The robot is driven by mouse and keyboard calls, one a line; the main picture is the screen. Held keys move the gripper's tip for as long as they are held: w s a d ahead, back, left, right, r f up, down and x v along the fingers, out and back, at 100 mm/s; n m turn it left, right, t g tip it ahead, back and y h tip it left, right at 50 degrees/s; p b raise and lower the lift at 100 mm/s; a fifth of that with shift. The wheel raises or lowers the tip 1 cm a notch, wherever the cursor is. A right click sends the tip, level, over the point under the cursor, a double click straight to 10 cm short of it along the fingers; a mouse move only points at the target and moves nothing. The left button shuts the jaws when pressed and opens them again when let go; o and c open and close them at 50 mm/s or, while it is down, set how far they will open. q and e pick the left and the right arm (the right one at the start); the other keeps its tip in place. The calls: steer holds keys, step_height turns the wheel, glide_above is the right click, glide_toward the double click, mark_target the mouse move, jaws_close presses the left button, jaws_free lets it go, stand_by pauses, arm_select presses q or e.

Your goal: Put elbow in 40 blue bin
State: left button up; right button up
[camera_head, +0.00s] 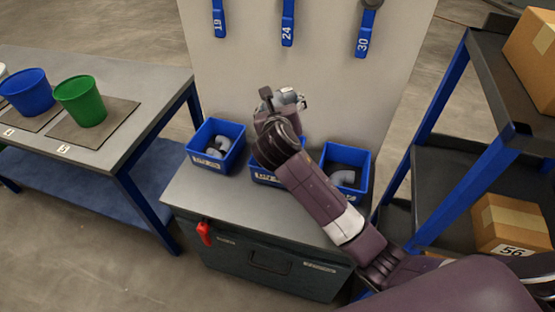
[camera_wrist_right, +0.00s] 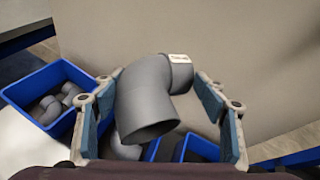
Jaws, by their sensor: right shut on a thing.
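My right gripper (camera_head: 281,102) is above the workbench and is shut on a grey pipe elbow (camera_wrist_right: 155,98). In the right wrist view the elbow sits between the two finger pads, with its open end facing the camera and a small white label on top. Three blue bins stand in a row on the workbench: the left bin (camera_head: 230,163) holds grey elbows, the middle bin (camera_head: 262,177) is mostly hidden behind my arm, and the right bin (camera_head: 345,187) holds a grey elbow. I cannot read the bin labels. My left gripper is out of view.
The grey workbench (camera_head: 200,190) stands against a pale panel (camera_head: 330,75) with blue-handled tools hanging on it. A table (camera_head: 150,85) with a green bucket (camera_head: 81,101) and a blue bucket (camera_head: 28,92) is at left. A shelf (camera_head: 476,162) with cardboard boxes is at right.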

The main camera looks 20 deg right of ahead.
steer(key=shift+w+d+r+y, duration=0.25)
steer(key=shift+w+r+y, duration=0.05)
steer(key=shift+w+r, duration=0.3)
steer(key=shift+w+f, duration=0.15)
steer(key=shift+f, duration=0.15)
arm_select(q)
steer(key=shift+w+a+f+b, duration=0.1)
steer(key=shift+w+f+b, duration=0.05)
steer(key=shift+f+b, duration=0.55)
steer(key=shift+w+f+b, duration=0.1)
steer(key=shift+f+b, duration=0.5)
steer(key=shift+b, duration=0.05)
arm_select(e)
steer(key=shift+w+a+f, duration=0.1)
steer(key=shift+f, duration=4.75)
steer(key=shift+w+a+f, duration=0.1)
steer(key=shift+f, duration=4.7)
steer(key=shift+s+f, duration=0.1)
steer(key=shift+d+f, duration=0.1)
steer(key=shift+f, duration=0.4)
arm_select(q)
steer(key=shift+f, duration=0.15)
arm_select(e)
steer(key=o, duration=1.4)
steer(key=shift+s+f, duration=0.1)
